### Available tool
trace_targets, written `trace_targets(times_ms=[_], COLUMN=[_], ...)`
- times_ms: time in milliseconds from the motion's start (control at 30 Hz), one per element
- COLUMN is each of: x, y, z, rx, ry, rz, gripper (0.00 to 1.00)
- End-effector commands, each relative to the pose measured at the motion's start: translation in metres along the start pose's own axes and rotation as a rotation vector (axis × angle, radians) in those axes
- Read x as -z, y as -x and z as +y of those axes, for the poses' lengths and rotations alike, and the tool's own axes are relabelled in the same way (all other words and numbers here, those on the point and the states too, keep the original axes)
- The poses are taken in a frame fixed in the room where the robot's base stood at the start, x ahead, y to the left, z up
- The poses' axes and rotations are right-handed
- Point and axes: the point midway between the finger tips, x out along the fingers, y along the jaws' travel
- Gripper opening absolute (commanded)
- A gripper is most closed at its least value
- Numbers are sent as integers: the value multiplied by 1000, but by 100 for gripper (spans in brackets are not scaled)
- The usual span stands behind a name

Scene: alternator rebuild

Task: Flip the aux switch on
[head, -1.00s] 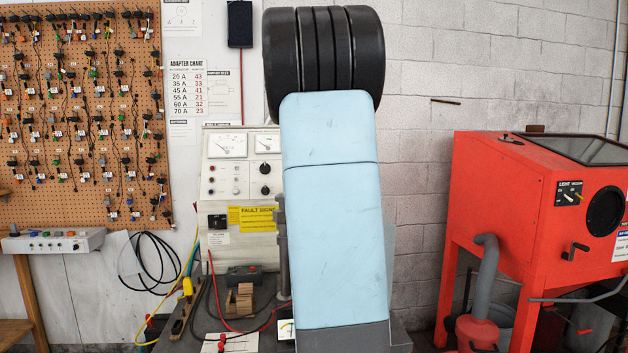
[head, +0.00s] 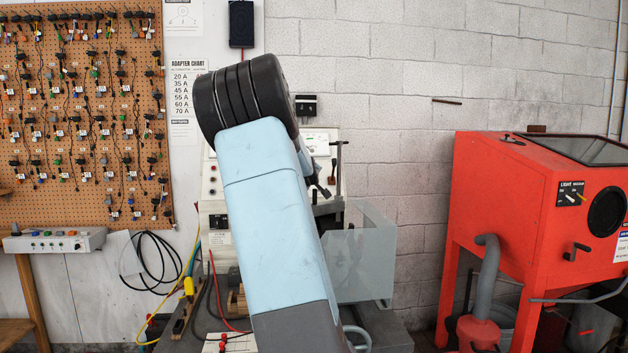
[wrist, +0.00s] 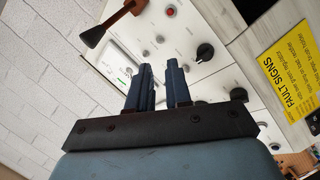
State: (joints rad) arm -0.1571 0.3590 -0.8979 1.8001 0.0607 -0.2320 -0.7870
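No label reading "aux" is legible. The test bench panel (head: 212,180) stands behind my arm, which hides much of it. A small black switch block (head: 218,221) sits on its left part, and a black box with pale marks (head: 305,105) shows above the panel; I cannot tell if either is the aux switch. In the wrist view, my gripper (wrist: 160,76) has two dark fingers apart, with nothing between them, in front of the pale panel face. Black knobs (wrist: 205,52) and a red button (wrist: 171,11) lie beyond. Touching or clear, I cannot tell.
A dark cone-ended lever (wrist: 95,36) juts near the fingers' upper left. A yellow fault sign (wrist: 290,65) lies right. A clear shield (head: 362,255) stands right of my arm.

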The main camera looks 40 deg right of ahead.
Motion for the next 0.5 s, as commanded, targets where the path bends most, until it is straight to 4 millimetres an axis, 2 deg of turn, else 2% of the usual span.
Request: trace_targets(times_ms=[500], x=[-1], y=[-54], z=[-1], rx=[1], ry=[0], rz=[-1], gripper=[19])
